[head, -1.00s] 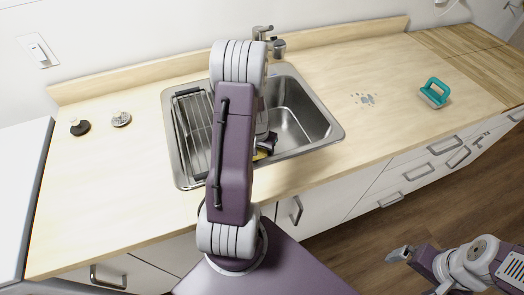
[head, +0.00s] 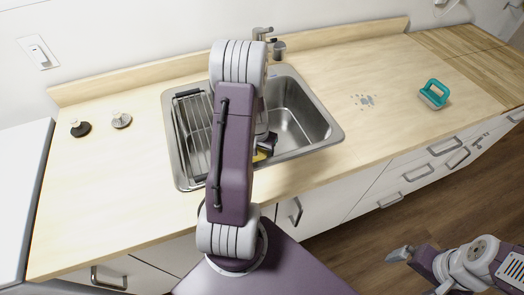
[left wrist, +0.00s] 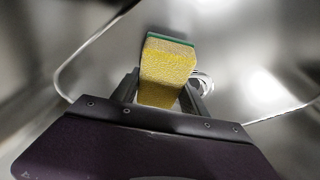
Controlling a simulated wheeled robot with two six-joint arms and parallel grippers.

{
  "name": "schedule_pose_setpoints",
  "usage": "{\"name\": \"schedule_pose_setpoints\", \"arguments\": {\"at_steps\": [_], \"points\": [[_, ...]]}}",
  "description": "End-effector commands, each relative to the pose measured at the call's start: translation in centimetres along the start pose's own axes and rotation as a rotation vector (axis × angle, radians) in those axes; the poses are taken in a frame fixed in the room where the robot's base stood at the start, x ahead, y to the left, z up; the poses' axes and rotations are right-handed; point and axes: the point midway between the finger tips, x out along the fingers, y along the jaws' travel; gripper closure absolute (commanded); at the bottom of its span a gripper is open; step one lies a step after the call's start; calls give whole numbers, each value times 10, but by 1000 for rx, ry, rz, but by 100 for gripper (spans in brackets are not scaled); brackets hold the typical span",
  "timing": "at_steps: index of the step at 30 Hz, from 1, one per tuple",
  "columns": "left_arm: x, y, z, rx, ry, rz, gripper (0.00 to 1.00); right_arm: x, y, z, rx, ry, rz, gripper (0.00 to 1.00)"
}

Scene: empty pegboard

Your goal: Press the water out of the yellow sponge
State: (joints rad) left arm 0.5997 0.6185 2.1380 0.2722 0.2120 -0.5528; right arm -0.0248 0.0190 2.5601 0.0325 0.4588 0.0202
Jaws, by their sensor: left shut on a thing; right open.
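The yellow sponge (left wrist: 167,70) has a green layer along its far edge. In the left wrist view it stands between the fingers of my left gripper (left wrist: 165,95), which is shut on it. The gripper and sponge are inside the steel sink basin, above its floor. In the head view my left arm hides most of them; a small bit of the yellow sponge (head: 259,156) shows beside my left gripper (head: 266,146) at the sink's near side. My right gripper (head: 398,255) is open and empty, out over the floor at the lower right.
The sink (head: 318,115) has a drying rack (head: 192,125) on its left side and a faucet (head: 263,33) behind. Two stoppers (head: 80,128) (head: 121,120) sit at left.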

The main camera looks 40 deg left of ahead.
Motion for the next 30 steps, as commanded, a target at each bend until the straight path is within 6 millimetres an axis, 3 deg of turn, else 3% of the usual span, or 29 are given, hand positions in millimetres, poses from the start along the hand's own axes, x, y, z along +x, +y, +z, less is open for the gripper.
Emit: {"name": "schedule_pose_setpoints", "arguments": {"at_steps": [3, 30], "points": [[-18, 0, -5, 1, 4, -1, 100, -16, 0, -2, 0, 0, 0, 0], [-106, -1, -23, 1, 8, -3, 100, -93, -2, -10, 0, 0, 0, 0]]}}
